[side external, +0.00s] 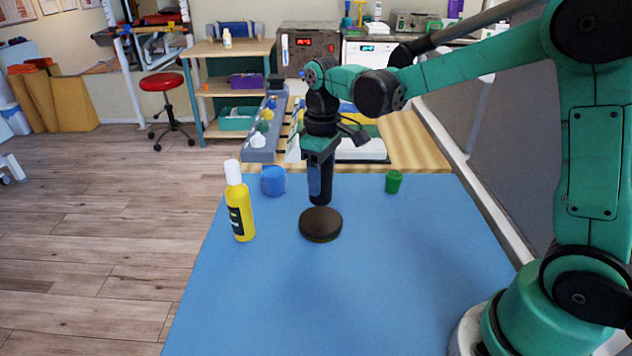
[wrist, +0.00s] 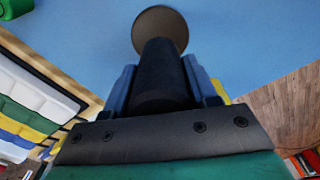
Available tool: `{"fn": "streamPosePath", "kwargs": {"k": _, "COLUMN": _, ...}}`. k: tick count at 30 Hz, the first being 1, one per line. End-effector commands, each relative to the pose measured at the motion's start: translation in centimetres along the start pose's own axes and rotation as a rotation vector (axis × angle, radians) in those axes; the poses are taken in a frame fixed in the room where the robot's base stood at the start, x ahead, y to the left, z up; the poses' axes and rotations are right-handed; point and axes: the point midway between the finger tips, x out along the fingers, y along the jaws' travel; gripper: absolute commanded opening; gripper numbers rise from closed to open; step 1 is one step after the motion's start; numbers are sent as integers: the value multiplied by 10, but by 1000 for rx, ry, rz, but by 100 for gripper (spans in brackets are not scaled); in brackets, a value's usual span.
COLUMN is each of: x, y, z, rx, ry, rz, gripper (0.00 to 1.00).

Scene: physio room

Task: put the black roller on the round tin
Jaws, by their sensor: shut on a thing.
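The black roller (side external: 321,191) is upright in my gripper (side external: 320,172), which is shut on it. In the wrist view the roller (wrist: 161,78) stands between the two blue fingers of my gripper (wrist: 162,85). The round tin (side external: 320,225) is a flat dark brown disc on the blue table. It also shows in the wrist view (wrist: 160,20), beyond the roller's far end, which hides part of it. In the side view the roller's lower end is just above the tin's far edge; I cannot tell whether it is over the tin or behind it.
A yellow bottle with a white cap (side external: 239,202) stands left of the tin, with a blue round thing (side external: 273,181) behind it. A small green tub (side external: 393,182) stands to the right. The front of the blue table (side external: 330,300) is clear.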

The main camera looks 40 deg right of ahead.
Motion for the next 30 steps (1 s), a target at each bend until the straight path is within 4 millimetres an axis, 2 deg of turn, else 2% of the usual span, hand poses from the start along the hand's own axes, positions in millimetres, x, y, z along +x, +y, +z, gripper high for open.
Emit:
{"fn": "streamPosePath", "kwargs": {"k": 11, "x": 40, "y": 0, "z": 0, "rx": 0, "ry": 0, "rz": 0, "gripper": 0}}
{"fn": "streamPosePath", "kwargs": {"k": 23, "x": 45, "y": 0, "z": 0, "rx": 0, "ry": 0, "rz": 0, "gripper": 0}}
{"fn": "streamPosePath", "kwargs": {"k": 24, "x": 45, "y": 0, "z": 0, "rx": 0, "ry": 0, "rz": 0, "gripper": 57}}
{"fn": "streamPosePath", "kwargs": {"k": 27, "x": 45, "y": 0, "z": 0, "rx": 0, "ry": 0, "rz": 0, "gripper": 83}}
{"fn": "streamPosePath", "kwargs": {"k": 30, "x": 45, "y": 0, "z": 0, "rx": 0, "ry": 0, "rz": 0, "gripper": 83}}
